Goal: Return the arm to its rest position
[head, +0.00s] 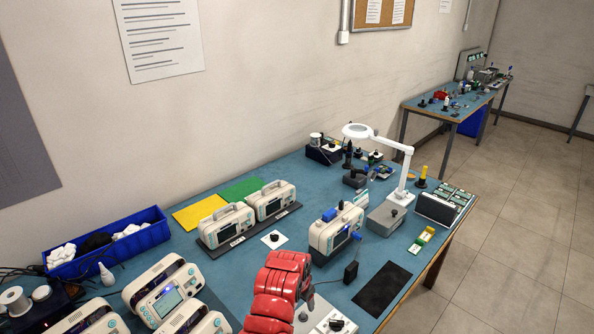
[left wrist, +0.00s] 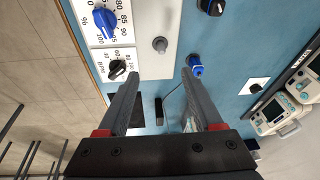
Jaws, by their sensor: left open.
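My red left arm (head: 275,290) reaches in from the bottom edge of the head view, over the front of the blue bench (head: 165,212). The arm hides its own gripper there. In the left wrist view my left gripper (left wrist: 160,78) shows two grey fingers spread wide apart, with nothing held between them. Past the fingertips lies a white panel (left wrist: 152,66) with a blue dial (left wrist: 104,25) and a black dial (left wrist: 117,70). A blue knob (left wrist: 195,66) is close to the right fingertip. My right gripper is in neither view.
Two monitors (head: 227,224) (head: 271,201) stand on a dark base behind the arm; another monitor (head: 335,229) stands to its right. More monitors (head: 164,290) fill the front left. A magnifier lamp (head: 407,175), blue bin (head: 108,243) and black mat (head: 382,289) are also on the bench.

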